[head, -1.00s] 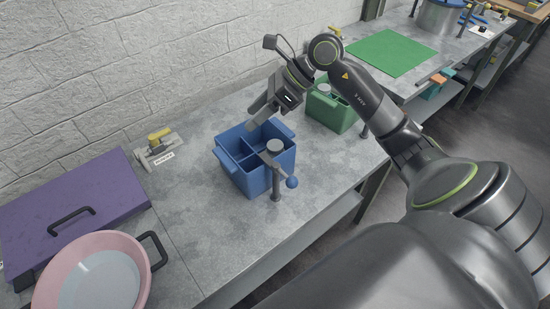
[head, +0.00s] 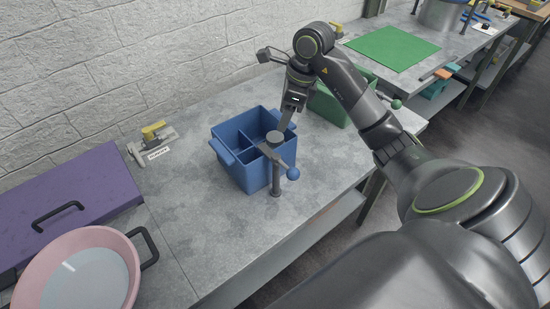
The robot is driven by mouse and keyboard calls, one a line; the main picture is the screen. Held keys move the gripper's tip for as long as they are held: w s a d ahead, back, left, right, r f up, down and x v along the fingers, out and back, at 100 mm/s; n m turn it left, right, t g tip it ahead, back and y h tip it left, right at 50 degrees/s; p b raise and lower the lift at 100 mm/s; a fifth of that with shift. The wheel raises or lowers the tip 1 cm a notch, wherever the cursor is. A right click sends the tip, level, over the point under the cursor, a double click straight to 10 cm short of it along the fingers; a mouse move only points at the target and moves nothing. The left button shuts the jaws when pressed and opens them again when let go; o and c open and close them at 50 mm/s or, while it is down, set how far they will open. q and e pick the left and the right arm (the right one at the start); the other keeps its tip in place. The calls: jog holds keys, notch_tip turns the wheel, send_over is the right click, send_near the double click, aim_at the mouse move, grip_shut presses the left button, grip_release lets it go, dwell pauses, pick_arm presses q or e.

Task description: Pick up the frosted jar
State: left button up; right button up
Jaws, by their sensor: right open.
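I cannot make out a jar that is clearly frosted. A blue divided crate (head: 236,172) stands on the grey bench. A grey round top (head: 274,137) shows at its right side, and I cannot tell whether it is a jar lid or part of the stand there. My right gripper (head: 286,121) points down over the crate's back right corner, just above and behind that round top. Its jaws are seen nearly edge-on and nothing shows held in them. My left gripper is out of view.
A green crate (head: 327,105) is partly hidden behind my right arm. A purple lidded box (head: 75,190), a pink basin (head: 128,255) and a yellow-handled clamp (head: 153,131) are left. Bench between is clear.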

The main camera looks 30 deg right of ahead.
aim_at(275, 136)
jog(key=shift+b+x, duration=1.95)
jog(key=shift+x, duration=1.25)
jog(key=shift+w+a+f, duration=0.1)
jog(key=shift+w+f, duration=0.05)
jog(key=shift+f, duration=0.15)
jog(key=shift+r, duration=0.1)
jog(key=c, duration=1.1)
jog(key=shift+r, duration=0.2)
